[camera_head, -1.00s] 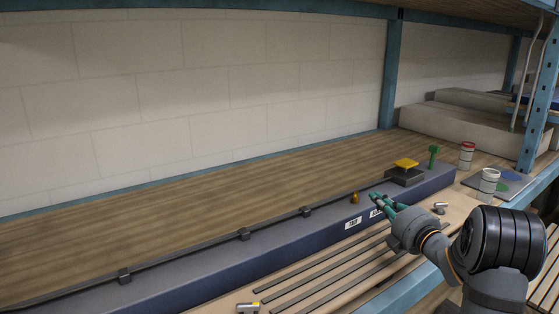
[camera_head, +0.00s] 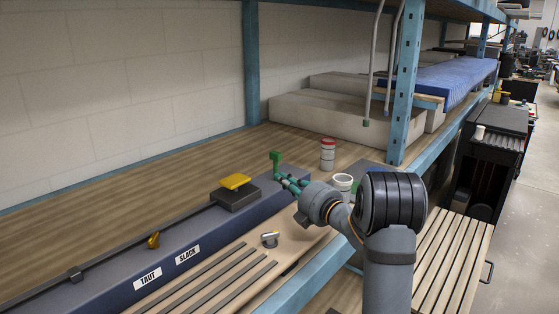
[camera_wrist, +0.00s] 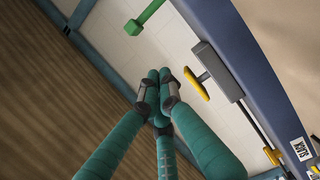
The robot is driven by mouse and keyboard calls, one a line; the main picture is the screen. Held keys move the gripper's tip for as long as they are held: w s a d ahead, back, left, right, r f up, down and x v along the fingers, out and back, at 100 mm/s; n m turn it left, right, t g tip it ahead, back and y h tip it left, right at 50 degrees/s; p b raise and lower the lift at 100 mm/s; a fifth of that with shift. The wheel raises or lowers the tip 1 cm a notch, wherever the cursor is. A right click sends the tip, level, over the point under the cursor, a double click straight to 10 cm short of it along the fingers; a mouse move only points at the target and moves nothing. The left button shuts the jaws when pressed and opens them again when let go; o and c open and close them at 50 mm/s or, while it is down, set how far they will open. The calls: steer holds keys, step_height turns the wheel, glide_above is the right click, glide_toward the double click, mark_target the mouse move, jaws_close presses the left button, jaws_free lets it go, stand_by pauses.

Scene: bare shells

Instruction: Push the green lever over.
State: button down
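The green lever (camera_head: 276,158) stands upright at the far right end of the long blue-grey box (camera_head: 110,272). It also shows at the top of the wrist view (camera_wrist: 147,18), as a green stem with a block end. My gripper (camera_head: 284,180) is just right of and below the lever's head in the head view. In the wrist view its teal fingers (camera_wrist: 165,78) converge with their tips close together and nothing between them. There the tips appear apart from the lever. Whether a finger touches the lever's lower part cannot be told.
A yellow pad (camera_head: 235,181) on a dark block sits left of the lever. A small yellow lever (camera_head: 153,240) stands near the TAUT and SLACK labels. A red-and-white can (camera_head: 327,154) and a white cup (camera_head: 342,184) stand to the right. A blue post (camera_head: 404,85) rises beyond.

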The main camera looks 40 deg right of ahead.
mark_target(276, 168)
steer(key=shift+a, duration=0.15)
steer(key=w+p, duration=0.1)
steer(key=w, duration=0.2)
steer(key=w+p, duration=0.1)
steer(key=w, duration=0.2)
steer(key=w+p, duration=0.2)
steer(key=w, duration=0.1)
steer(key=shift+w+d+r, duration=0.15)
steer(key=shift+w+d, duration=0.1)
steer(key=shift+d, duration=0.15)
steer(key=d+p, duration=0.1)
steer(key=w+d+p, duration=0.1)
steer(key=d, duration=0.1)
steer(key=shift+d, duration=0.45)
steer(key=shift+w+d, duration=0.1)
steer(key=shift+w, duration=0.1)
